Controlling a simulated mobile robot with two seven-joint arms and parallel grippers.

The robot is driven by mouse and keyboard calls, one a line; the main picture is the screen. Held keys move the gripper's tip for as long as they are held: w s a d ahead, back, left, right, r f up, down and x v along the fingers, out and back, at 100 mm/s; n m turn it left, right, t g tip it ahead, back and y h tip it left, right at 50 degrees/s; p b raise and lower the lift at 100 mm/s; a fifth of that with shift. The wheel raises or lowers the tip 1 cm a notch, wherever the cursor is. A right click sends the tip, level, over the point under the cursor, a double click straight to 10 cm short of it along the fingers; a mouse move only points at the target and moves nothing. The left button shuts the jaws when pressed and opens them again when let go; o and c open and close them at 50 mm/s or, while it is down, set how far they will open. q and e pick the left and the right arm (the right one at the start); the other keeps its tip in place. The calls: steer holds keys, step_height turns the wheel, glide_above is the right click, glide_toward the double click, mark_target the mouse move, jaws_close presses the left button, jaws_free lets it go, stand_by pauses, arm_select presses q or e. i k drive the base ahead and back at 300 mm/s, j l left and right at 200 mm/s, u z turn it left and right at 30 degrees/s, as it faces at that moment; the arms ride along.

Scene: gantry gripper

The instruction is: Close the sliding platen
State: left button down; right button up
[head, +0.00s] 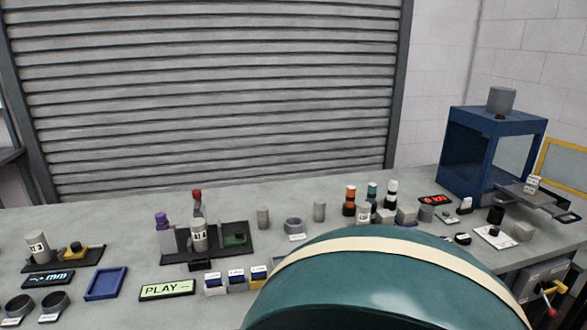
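A blue box-shaped machine (463,160) with clear side panels and a grey cylinder on top stands at the right end of the bench. A dark grey sliding platen (515,193) sticks out from its lower front toward the right. A small pale labelled block (533,184) stands on the platen. A dark handle-like end (562,214) shows at the platen's outer edge. Neither of my grippers is in view. A large teal rounded shape with a cream band, close to the camera, hides the front middle of the bench.
Small cylinders, blocks and labelled signs are spread along the grey bench (350,185). A yellow frame (563,142) stands behind at far right. A red-knobbed lever (552,310) shows below the bench.

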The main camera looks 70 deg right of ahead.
mark_target(543, 201)
steer(key=z, duration=3.85)
steer(key=i+l+u, duration=0.15)
steer(key=u, duration=0.8)
steer(key=i+l+u, duration=0.25)
steer(key=l+u, duration=0.2)
steer(key=l, duration=0.2)
steer(key=l+u, duration=0.25)
steer(key=i+l+u, duration=0.1)
steer(key=l, duration=0.5)
steer(key=l+u, duration=0.1)
steer(key=l, duration=0.45)
steer(key=i, duration=0.05)
